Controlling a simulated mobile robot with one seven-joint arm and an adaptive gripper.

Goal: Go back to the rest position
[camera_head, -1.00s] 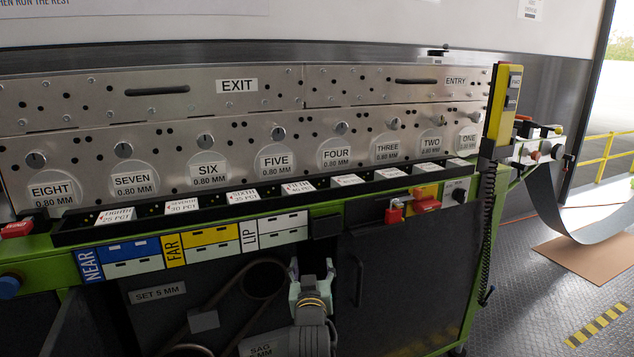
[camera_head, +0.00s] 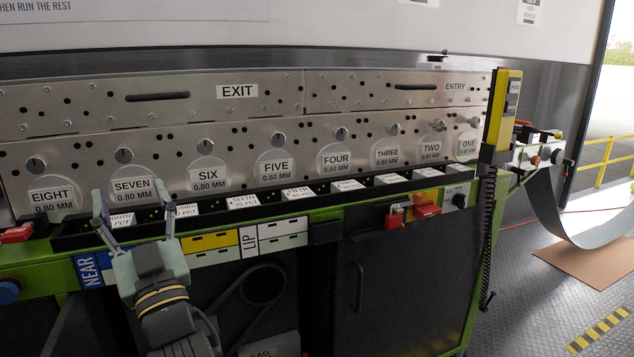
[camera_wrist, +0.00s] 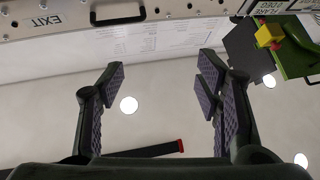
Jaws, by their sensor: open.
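My gripper (camera_head: 118,215) is at the lower left in the head view, in front of the green-framed machine's black tray (camera_head: 320,202). Its two fingers are spread apart and point up, with nothing between them. It overlaps the tray near the EIGHTH and SEVENTH labels and hides part of the blue and yellow label strips; whether it touches the tray cannot be told.
The roller panel (camera_head: 305,155) with numbered knobs stands behind the tray. A yellow control pendant (camera_head: 502,110) hangs at the right on a coiled cord. A red padlock (camera_head: 394,217) is on the front.

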